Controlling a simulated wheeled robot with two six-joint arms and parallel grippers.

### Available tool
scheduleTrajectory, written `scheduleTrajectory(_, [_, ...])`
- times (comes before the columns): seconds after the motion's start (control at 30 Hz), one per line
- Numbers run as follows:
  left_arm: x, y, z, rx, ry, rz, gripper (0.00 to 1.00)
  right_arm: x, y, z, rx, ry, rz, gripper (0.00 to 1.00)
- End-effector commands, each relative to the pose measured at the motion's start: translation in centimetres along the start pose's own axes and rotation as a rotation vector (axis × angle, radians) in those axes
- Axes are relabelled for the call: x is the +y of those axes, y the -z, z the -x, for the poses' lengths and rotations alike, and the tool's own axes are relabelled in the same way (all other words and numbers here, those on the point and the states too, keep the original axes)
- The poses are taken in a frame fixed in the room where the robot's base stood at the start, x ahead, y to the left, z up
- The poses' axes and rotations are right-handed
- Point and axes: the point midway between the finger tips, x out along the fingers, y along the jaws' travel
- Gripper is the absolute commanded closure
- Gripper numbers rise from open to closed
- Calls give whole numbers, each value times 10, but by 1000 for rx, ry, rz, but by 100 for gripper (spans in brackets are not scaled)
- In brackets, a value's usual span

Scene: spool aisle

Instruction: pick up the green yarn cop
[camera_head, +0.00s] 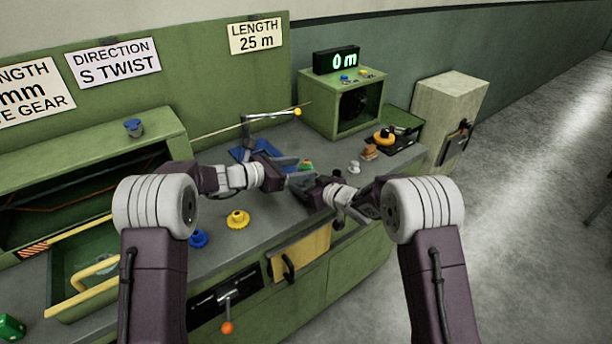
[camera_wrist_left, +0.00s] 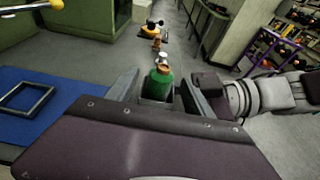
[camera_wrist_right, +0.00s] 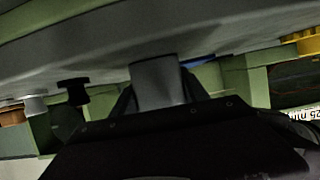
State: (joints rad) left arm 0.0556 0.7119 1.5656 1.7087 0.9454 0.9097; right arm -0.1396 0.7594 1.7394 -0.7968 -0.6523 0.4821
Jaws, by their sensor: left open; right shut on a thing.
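The green yarn cop (camera_wrist_left: 158,82) stands upright between the two fingers of my left gripper (camera_wrist_left: 157,92) in the left wrist view. The fingers are open, one on each side of it. In the head view only a small green part of the cop (camera_head: 306,165) shows beside my left gripper (camera_head: 297,175), above the grey bench. My right gripper (camera_head: 315,190) is close by at the bench's front edge. In the right wrist view it is shut on a grey, block-like thing (camera_wrist_right: 157,83) that I cannot identify.
A blue mat (camera_wrist_left: 60,103) with a dark frame lies beside the left gripper. A yellow gear (camera_head: 238,219) and a blue gear (camera_head: 198,238) lie on the bench (camera_head: 265,205). A green meter box (camera_head: 345,100) stands at the back.

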Motion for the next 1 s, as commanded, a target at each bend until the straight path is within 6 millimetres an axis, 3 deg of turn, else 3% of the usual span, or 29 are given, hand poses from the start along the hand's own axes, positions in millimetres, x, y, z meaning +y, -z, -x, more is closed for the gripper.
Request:
scheduleTrajectory(0.23, [-1,0,-14,0,1,0,40,0,0,0,-1,0,0,88])
scheduleTrajectory(0.5, [-2,1,-57,-1,2,-2,40,0,0,0,-1,0,0,88])
scheduleTrajectory(0.73, [-1,2,-59,0,0,-1,40,0,0,0,-1,0,0,88])
scheduleTrajectory(0.77, [-1,2,-59,0,0,-1,45,0,0,0,-1,0,0,88])
scheduleTrajectory(0.97, [-1,2,-59,0,0,-1,100,0,0,0,-1,0,0,88])
scheduleTrajectory(1.0, [-1,1,-59,0,0,-1,100,0,0,0,-1,0,0,88])
